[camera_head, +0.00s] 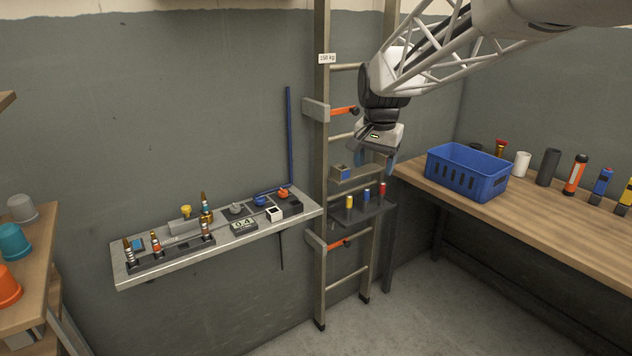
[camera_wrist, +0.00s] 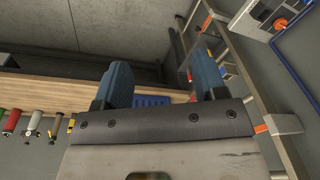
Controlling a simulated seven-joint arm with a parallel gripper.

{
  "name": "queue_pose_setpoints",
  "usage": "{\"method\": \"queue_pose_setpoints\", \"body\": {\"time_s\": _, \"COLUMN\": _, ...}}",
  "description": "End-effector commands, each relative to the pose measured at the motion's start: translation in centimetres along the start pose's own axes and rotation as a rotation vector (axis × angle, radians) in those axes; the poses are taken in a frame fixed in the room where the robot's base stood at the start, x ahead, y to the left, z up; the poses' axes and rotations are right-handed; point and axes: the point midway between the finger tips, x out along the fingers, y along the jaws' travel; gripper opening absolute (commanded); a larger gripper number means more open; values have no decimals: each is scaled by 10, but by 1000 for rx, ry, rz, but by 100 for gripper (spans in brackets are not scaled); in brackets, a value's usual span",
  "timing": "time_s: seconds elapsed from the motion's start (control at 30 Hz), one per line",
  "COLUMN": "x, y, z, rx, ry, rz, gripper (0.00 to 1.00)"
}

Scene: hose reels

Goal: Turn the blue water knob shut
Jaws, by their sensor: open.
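The small blue knob (camera_head: 259,201) is on the wall shelf (camera_head: 150,270), beside the foot of the blue pipe (camera_head: 289,140). A red-orange knob (camera_head: 282,192) sits just to its right. My gripper (camera_head: 376,160) hangs in front of the ladder, well to the right of and above the blue knob, apart from it. In the wrist view its two blue fingers (camera_wrist: 163,78) stand wide apart with nothing between them. That view shows the shelf end with the orange knob (camera_wrist: 281,24) and blue pipe at the upper right. I cannot make out the blue knob there.
A metal ladder (camera_head: 322,200) with orange-ended clamps stands right of the shelf. A small rack with several coloured cylinders (camera_head: 367,195) is by it. A blue crate (camera_head: 468,172) and several bottles and tubes stand on the right bench. Other fittings crowd the shelf.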

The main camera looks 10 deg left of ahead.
Motion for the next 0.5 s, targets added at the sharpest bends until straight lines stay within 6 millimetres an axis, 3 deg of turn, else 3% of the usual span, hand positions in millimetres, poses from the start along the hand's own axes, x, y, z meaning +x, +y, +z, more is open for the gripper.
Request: {"method": "queue_pose_setpoints", "body": {"time_s": 0.5, "x": 43, "y": -116, "z": -60, "rx": 78, "ry": -33, "rz": 13, "gripper": 65}}
